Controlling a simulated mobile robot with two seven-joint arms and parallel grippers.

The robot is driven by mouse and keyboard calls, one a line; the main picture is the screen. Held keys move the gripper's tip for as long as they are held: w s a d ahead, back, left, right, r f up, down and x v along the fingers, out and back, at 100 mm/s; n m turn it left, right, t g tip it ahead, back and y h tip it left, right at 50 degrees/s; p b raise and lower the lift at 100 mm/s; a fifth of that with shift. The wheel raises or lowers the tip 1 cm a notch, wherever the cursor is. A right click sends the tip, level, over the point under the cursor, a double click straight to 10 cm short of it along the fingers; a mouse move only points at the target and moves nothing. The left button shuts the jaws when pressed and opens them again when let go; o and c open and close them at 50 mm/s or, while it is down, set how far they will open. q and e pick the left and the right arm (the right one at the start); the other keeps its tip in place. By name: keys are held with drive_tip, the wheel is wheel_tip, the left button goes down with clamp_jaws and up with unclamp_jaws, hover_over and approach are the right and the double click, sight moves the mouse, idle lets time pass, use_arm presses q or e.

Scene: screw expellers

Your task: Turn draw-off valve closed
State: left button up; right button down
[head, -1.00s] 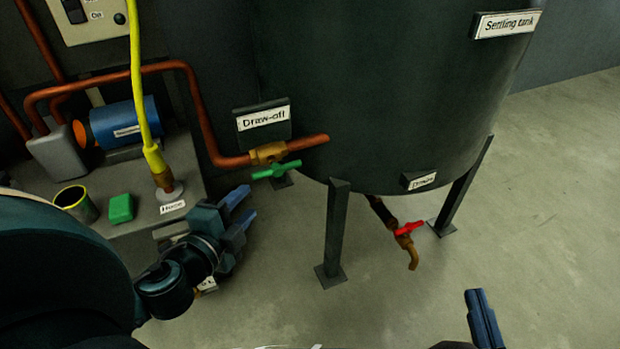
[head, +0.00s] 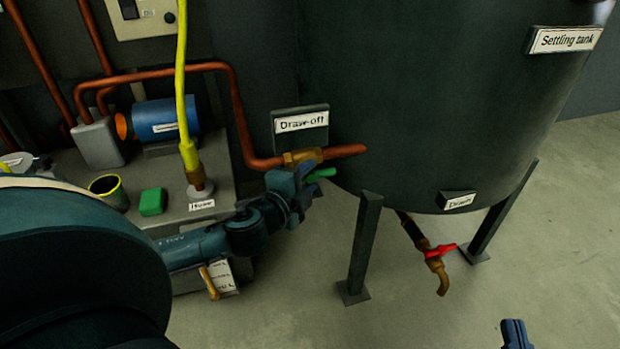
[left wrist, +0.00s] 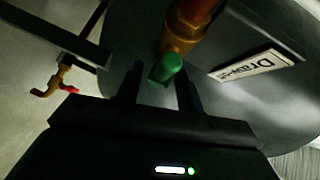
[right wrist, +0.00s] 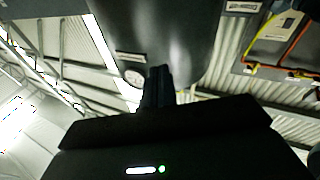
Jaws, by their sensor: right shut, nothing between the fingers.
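The draw-off valve is a brass body (head: 302,156) on the copper pipe below the "Draw-off" sign (head: 301,121), with a green handle (head: 321,174). My left gripper (head: 308,182) is at the handle and partly hides it. In the left wrist view the green handle (left wrist: 166,68) points towards the gripper, and its end lies between the tips of the two open fingers (left wrist: 160,88). Gaps show beside the handle, so the fingers do not look closed on it. My right gripper (head: 515,335) is shut and empty at the lower right; its closed fingers show in the right wrist view (right wrist: 157,88).
The settling tank (head: 440,90) stands on legs (head: 362,250) just right of the valve. A drain tap with a red handle (head: 441,250) sits below it. A bench (head: 225,170) with a blue motor (head: 165,120) and yellow hose (head: 183,90) is at left. The right floor is clear.

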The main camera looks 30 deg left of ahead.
use_arm(q)
drive_tip(key=shift+w+f, duration=0.15)
drive_tip(key=shift+w, duration=0.5)
clamp_jaws()
